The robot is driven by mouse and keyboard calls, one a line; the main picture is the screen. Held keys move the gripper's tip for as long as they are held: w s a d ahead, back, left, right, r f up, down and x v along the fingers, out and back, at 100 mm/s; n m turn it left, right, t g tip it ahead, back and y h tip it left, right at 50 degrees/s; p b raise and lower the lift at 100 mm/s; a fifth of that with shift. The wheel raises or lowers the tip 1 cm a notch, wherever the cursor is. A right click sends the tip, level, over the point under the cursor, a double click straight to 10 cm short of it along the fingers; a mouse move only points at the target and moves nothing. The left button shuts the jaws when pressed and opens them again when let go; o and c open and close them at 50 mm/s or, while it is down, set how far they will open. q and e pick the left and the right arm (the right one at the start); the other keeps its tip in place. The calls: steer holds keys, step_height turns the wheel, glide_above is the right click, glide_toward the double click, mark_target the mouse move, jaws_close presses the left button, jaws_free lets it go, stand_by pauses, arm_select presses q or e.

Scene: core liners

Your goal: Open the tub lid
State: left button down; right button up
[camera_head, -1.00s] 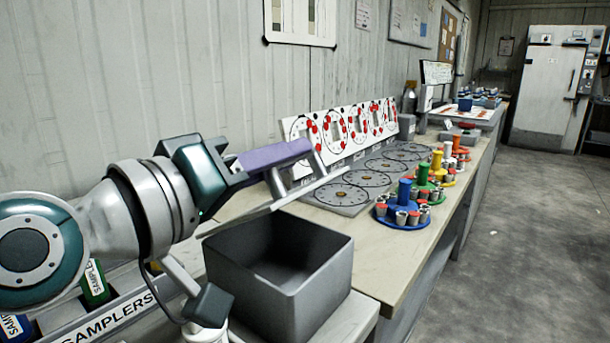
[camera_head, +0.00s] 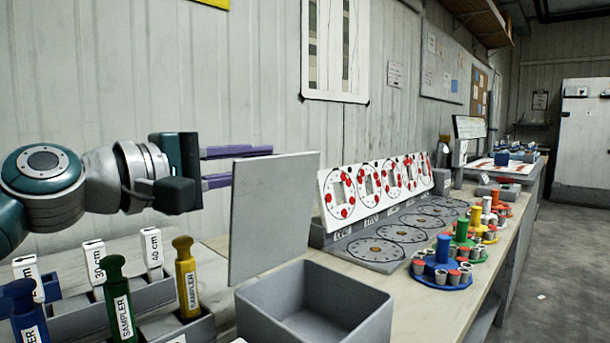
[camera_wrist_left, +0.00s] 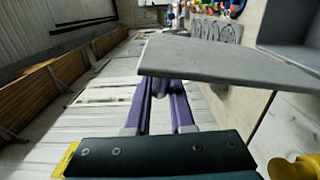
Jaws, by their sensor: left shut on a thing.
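The grey tub (camera_head: 315,300) stands on the bench at the bottom centre of the head view, with its top open and its inside showing empty. Its flat grey lid (camera_head: 275,215) stands nearly upright along the tub's left edge; it also shows in the left wrist view (camera_wrist_left: 225,62). My left gripper (camera_head: 228,166) is behind and to the left of the lid, its purple fingers level. It is shut on the lid; the exact grip is partly hidden by the panel. In the left wrist view the fingers (camera_wrist_left: 160,100) reach under the lid's edge. My right gripper is not in view.
Samplers with yellow (camera_head: 188,280), green (camera_head: 118,300) and blue handles stand in a rack left of the tub. Grey discs and a red-dotted panel (camera_head: 380,190) are behind it. Colourful carousels (camera_head: 440,270) line the bench's right edge. The wall is behind.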

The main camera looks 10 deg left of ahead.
arm_select(q)
steer(key=shift+w+a+n, duration=0.5)
steer(key=shift+a+n, duration=0.2)
steer(key=c, duration=0.8)
jaws_free()
steer(key=shift+f, duration=0.1)
steer(key=shift+a, duration=0.1)
steer(key=v, duration=0.9)
steer(key=shift+s+a+b, duration=0.2)
steer(key=shift+s+b, duration=0.1)
steer(key=shift+s, duration=0.05)
